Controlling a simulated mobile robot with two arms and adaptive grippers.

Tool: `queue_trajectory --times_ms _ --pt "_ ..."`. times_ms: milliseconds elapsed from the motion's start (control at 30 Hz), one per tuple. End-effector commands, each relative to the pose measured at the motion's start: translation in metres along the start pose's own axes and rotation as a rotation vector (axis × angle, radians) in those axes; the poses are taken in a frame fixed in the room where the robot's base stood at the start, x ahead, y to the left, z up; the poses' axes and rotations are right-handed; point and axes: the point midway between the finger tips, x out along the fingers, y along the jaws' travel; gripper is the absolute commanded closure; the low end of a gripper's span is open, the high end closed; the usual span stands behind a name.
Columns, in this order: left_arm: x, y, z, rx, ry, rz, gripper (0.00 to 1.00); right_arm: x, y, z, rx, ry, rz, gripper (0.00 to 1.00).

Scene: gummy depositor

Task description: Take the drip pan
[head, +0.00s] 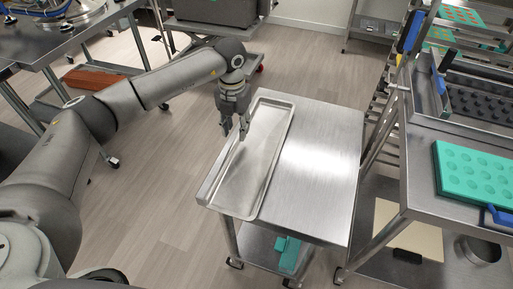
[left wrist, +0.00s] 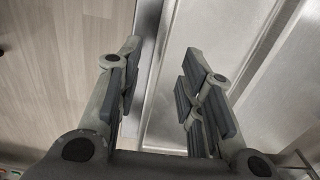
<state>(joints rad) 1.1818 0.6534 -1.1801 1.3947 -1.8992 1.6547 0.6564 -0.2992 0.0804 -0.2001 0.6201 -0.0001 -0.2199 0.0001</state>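The drip pan (head: 262,165) looks like a long, shallow, shiny metal tray with a raised rim. It lies on the left side of a steel cart top (head: 322,150). My left gripper (head: 234,134) points down over the pan's left long edge, towards its far half. In the left wrist view the two fingers of the gripper (left wrist: 162,95) are spread apart with nothing between them. The pan (left wrist: 222,35) shows beneath and to the right, with its edge running between the fingers. Whether a fingertip touches it I cannot tell. My right gripper is not in view.
A steel table (head: 428,190) at the right holds a teal mold tray (head: 475,172) and a metal bin with dark contents. A teal item (head: 288,250) is on the cart's lower shelf. Another steel table stands at the upper left. The floor left of the cart is clear.

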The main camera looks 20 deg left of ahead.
Motion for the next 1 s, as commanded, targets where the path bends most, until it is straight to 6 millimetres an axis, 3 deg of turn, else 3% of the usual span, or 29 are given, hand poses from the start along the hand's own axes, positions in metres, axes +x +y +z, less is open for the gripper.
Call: queue_trajectory --times_ms 300,567,833,1000 --pt "0.041 0.002 -0.005 -0.001 0.002 0.001 0.65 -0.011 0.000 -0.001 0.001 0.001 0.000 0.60" --pt "0.044 0.002 -0.005 0.000 0.001 0.000 0.65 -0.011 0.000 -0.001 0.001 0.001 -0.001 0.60" --pt "0.043 0.002 -0.005 0.000 0.001 0.000 1.00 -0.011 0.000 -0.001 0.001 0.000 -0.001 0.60" --pt "0.043 0.002 -0.005 0.000 0.001 0.000 1.00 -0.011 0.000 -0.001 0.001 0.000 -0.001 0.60"
